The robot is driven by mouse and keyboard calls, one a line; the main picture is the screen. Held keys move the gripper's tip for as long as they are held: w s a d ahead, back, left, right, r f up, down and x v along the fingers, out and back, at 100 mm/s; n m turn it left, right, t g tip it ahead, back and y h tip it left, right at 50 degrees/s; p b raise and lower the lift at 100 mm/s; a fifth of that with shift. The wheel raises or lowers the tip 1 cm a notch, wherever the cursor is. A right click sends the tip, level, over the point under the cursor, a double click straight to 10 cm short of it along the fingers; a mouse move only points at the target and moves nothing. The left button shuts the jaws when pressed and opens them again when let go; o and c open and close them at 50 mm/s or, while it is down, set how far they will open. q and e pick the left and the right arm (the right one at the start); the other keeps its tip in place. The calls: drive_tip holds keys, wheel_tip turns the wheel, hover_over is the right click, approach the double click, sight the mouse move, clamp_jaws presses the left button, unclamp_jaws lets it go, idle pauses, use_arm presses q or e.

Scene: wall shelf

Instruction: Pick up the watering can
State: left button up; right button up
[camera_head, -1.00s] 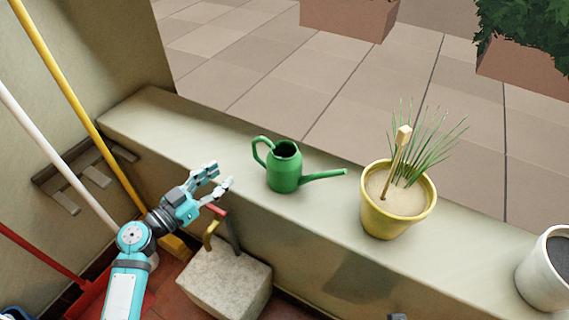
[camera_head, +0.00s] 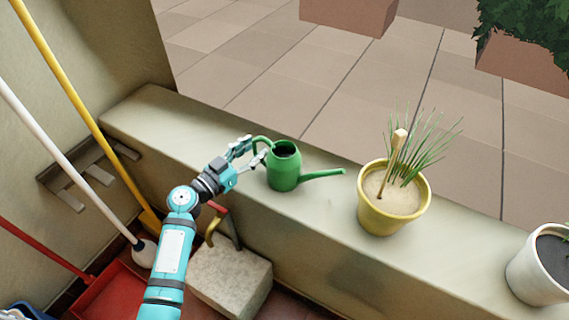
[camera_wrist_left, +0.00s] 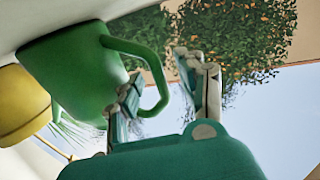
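The green watering can (camera_head: 283,171) stands upright on the ledge, its spout to the right and its handle to the left. My left gripper (camera_head: 253,152) is at the can's handle, with its fingers apart. In the left wrist view the can (camera_wrist_left: 75,72) is at the left and its handle loop reaches between the open fingers of the left gripper (camera_wrist_left: 165,95). I cannot tell whether a finger touches the handle. My right gripper is not in view.
A yellow pot (camera_head: 377,209) with a grassy plant and a stake stands right of the can. A white pot (camera_head: 538,270) is at the far right. A concrete block (camera_head: 232,278) and broom handles (camera_head: 80,95) are below and left of the ledge (camera_head: 170,130).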

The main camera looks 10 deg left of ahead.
use_arm(q)
drive_tip(key=shift+c, duration=0.5)
clamp_jaws()
drive_tip(key=shift+r, duration=0.3)
